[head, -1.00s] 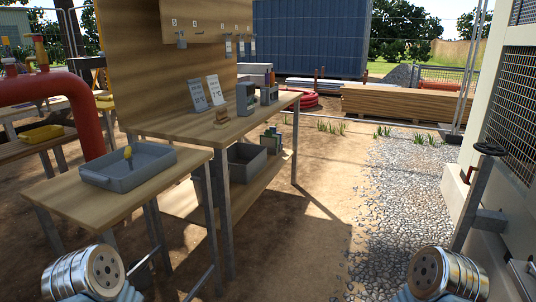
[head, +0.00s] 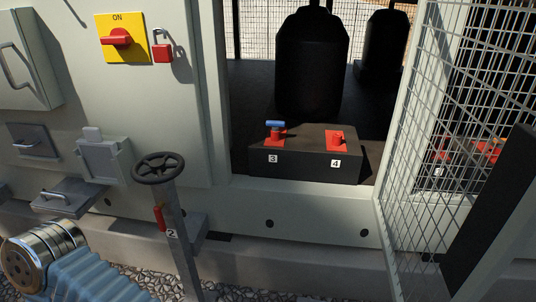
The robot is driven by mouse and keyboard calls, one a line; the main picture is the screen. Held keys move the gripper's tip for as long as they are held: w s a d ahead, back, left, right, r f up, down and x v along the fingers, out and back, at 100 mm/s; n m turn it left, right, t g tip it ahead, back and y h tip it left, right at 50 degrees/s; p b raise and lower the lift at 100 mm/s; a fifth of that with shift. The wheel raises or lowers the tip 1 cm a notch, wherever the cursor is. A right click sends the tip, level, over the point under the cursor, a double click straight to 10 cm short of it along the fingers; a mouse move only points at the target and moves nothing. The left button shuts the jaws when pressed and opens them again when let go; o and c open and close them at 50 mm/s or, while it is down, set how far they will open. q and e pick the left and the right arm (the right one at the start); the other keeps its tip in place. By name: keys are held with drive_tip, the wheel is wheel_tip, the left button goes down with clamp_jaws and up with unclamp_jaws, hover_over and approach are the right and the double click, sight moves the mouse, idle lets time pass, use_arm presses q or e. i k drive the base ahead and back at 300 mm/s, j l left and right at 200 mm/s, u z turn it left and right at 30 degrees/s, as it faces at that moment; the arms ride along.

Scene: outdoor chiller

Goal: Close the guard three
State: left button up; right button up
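A mesh guard door (head: 455,140) on the right of the chiller stands swung open, beside an opening in the cabinet. I see no number three on it. Inside the opening, a dark block (head: 305,165) carries a blue-handled valve (head: 275,125) above a label 3 (head: 272,158) and a red fitting (head: 337,138) above a label 4 (head: 335,163). Part of my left arm shows at the lower left, apart from the door. Neither gripper shows in the head view.
A handwheel (head: 158,168) on a post, with a label 2, stands in front of the chiller. A yellow panel with a red switch (head: 118,38) reads ON, with a red padlock (head: 162,52) beside it. Small hatches (head: 103,158) are at left. Gravel lies below.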

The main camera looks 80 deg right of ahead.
sight(501, 219)
drive_tip(key=k+j+z, duration=0.1)
drive_tip(key=j+z, duration=0.3)
drive_tip(key=k+j+z, duration=0.1)
drive_tip(key=z, duration=0.25)
drive_tip(key=k+j+z, duration=0.15)
drive_tip(key=j+z, duration=0.25)
drive_tip(key=k+z, duration=0.15)
drive_tip(key=z, duration=0.25)
drive_tip(key=k+l+z, duration=0.1)
drive_tip(key=l+z, duration=0.65)
drive_tip(key=l, duration=0.2)
drive_tip(key=i+l+z, duration=0.1)
drive_tip(key=l, duration=0.25)
drive_tip(key=i+l+z, duration=0.25)
drive_tip(key=i+l, duration=0.15)
drive_tip(key=l, duration=0.2)
